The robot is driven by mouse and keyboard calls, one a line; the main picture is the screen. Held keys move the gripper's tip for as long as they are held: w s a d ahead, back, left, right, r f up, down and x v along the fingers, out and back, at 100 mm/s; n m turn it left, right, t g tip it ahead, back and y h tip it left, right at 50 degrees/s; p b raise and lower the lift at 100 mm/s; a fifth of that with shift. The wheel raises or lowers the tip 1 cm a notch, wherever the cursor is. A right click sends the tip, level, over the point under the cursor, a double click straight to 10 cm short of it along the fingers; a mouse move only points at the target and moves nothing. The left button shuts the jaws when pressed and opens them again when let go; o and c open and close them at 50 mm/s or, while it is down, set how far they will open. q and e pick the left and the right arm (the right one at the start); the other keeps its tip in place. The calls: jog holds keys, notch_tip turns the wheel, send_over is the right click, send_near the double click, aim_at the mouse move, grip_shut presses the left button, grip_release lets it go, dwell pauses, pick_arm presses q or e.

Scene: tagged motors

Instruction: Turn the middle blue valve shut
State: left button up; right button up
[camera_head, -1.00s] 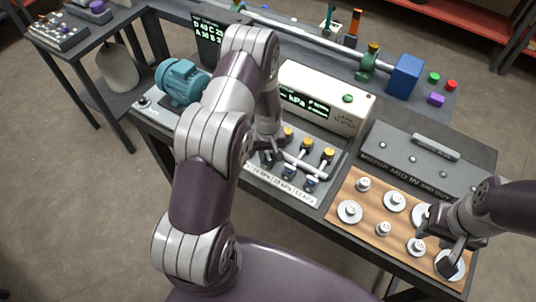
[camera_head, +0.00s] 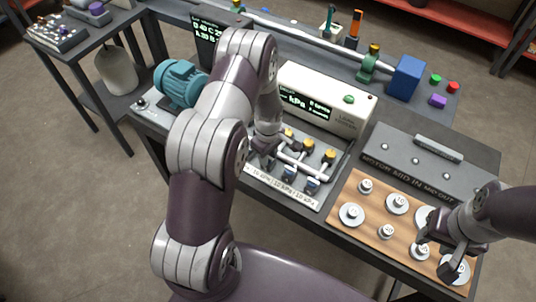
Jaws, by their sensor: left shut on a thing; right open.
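Three valves stand in a row on pipes at the front of the grey bench panel. The middle blue valve (camera_head: 289,171) and the right blue valve (camera_head: 312,186) are in plain view, with yellow caps on the pipes behind them. My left gripper (camera_head: 265,160) is at the left end of this row, beside the middle valve. It is shut at the left valve's place, and its fingers and arm largely hide that valve. My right gripper (camera_head: 452,262) is open, low over the right end of a wooden board (camera_head: 342,213).
Several round metal weights (camera_head: 351,214) stand on the board. A cream tester box (camera_head: 325,100) with a lit kPa display is behind the valves. A teal motor (camera_head: 181,83) is at left.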

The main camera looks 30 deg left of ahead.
pick_arm(q)
jog(key=shift+f, duration=0.1)
dwell(0.4)
jog(key=o, duration=1)
jog(key=shift+o, duration=0.2)
jog(key=shift+r, duration=0.45)
notch_tip(320, 180, up, 12)
jog(key=b, duration=0.2)
